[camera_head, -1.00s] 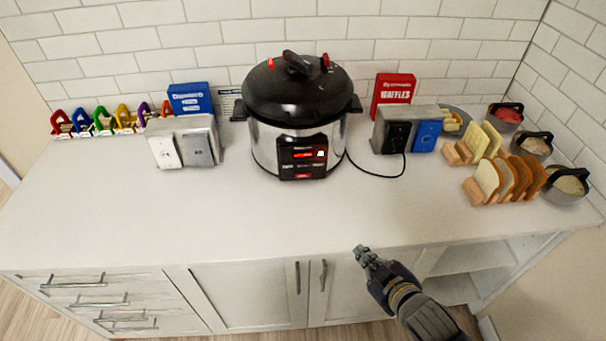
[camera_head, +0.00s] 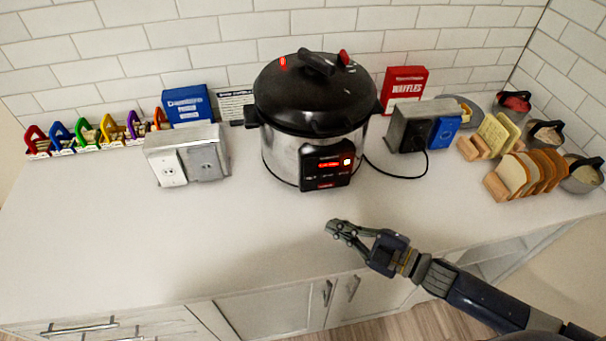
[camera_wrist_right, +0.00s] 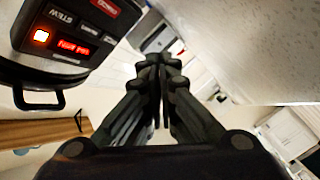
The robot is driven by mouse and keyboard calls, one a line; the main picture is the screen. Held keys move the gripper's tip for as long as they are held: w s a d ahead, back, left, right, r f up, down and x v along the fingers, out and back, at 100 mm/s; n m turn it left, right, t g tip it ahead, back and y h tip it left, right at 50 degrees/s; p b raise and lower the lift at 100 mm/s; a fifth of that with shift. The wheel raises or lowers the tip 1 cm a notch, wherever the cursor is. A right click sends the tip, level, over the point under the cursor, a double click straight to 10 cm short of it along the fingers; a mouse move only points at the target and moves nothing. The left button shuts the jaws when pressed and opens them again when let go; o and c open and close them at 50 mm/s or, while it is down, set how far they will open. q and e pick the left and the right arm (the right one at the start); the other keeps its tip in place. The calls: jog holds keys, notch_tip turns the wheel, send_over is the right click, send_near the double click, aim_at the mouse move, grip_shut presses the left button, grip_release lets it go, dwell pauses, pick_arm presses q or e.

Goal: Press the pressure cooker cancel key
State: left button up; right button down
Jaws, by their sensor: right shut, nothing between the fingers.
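The pressure cooker (camera_head: 312,115) stands on the counter at the back wall, with a black lid and a silver body. Its black control panel (camera_head: 327,168) on the front has a lit red display, a lit square and several keys. A red key (camera_head: 326,184) sits at the panel's bottom edge; its label is too small to read in the head view. In the right wrist view the panel (camera_wrist_right: 75,38) fills the upper left, and the red key (camera_wrist_right: 106,7) is at the top. My right gripper (camera_head: 332,229) is shut and empty, in front of the panel and apart from it. My left gripper is not in view.
The counter (camera_head: 200,240) in front is clear. A metal outlet box (camera_head: 187,155) stands left of the cooker, another (camera_head: 410,125) on the right. A black cord (camera_head: 400,176) curves beside the cooker. Bread slices in a rack (camera_head: 528,173) stand at right.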

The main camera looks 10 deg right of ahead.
aim_at(327, 185)
jog(key=shift+s+d+r, duration=0.15)
jog(key=shift+s, duration=0.05)
jog(key=shift+s+d, duration=0.1)
jog(key=shift+d, duration=0.05)
jog(key=shift+w, duration=0.25)
jog(key=w+b, duration=0.1)
jog(key=w, duration=0.1)
jog(key=shift+w, duration=0.3)
jog(key=w+b, duration=0.1)
jog(key=w, duration=0.1)
jog(key=w+b, duration=0.1)
jog(key=w, duration=0.1)
jog(key=shift+w+a, duration=0.2)
jog(key=shift+w, duration=0.6)
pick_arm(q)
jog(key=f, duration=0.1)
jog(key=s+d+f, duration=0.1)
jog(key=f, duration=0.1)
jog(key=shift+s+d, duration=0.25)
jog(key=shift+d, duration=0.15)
pick_arm(e)
jog(key=shift+w, duration=0.15)
